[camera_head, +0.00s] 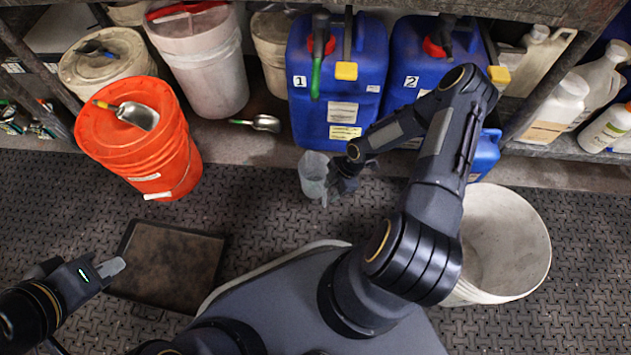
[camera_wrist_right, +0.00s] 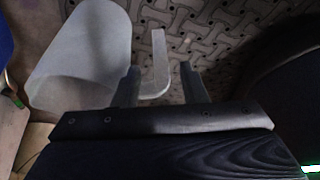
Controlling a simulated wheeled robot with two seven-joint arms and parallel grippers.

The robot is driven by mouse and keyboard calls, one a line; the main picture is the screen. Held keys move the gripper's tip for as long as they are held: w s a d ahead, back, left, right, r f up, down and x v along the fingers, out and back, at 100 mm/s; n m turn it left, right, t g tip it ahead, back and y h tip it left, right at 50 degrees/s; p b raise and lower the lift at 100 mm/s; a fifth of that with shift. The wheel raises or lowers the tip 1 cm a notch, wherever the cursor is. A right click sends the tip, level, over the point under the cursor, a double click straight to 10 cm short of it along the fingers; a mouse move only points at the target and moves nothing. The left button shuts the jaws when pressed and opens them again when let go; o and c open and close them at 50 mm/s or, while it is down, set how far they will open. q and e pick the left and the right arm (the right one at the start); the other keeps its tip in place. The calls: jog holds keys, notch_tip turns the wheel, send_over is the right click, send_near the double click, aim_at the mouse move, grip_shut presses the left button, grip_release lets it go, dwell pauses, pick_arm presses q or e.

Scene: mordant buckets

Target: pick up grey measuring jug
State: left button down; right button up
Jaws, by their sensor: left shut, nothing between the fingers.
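The grey measuring jug (camera_head: 313,176) is translucent and stands upright in front of the blue containers in the head view. Its body fills the upper left of the right wrist view (camera_wrist_right: 78,55), with its handle (camera_wrist_right: 158,62) toward the middle. My right gripper (camera_head: 335,189) is at the jug's right side. In the right wrist view its two fingertips (camera_wrist_right: 159,76) are apart, with the handle between them and a gap to the right finger. The head view hides most of these fingers behind the wrist. My left gripper (camera_head: 113,267) is shut and empty at the lower left.
Blue containers 1 (camera_head: 336,75) and 2 (camera_head: 420,58) stand behind the jug. An orange bucket (camera_head: 150,150) with a scoop (camera_head: 138,115) is at left, a black tray (camera_head: 168,265) on the floor. A white bucket (camera_head: 505,240) stands at right. Patterned mat is free around the jug.

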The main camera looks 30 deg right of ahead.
jog(key=b+x, duration=0.1)
jog(key=x, duration=0.2)
jog(key=shift+s+a+f, duration=0.1)
jog(key=shift+a+f, duration=0.05)
jog(key=shift+f, duration=0.15)
grip_shut()
dwell(1.1)
